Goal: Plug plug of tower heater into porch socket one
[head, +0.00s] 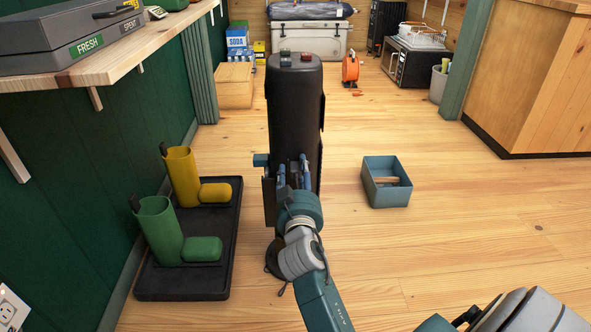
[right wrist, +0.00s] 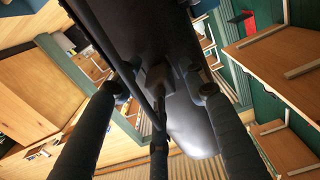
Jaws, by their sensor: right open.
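The tower heater (head: 296,110), tall and dark with small buttons on top, stands upright on the floor in the middle of the head view. My right gripper (head: 291,168) is open in front of its near side. In the right wrist view, the dark heater body (right wrist: 120,30) fills the upper middle, and my spread fingers (right wrist: 158,95) reach toward it. A small dark part is between the fingertips; I cannot tell whether it is the plug. A wall socket (head: 9,306) is at the lower left; I cannot tell whether it is porch socket one. My left gripper is not in view.
A black tray (head: 180,287) with green and yellow boots lies left of the heater. A blue-grey open box (head: 386,196) stands on the floor to the right. A wooden shelf (head: 130,55) juts from the green wall.

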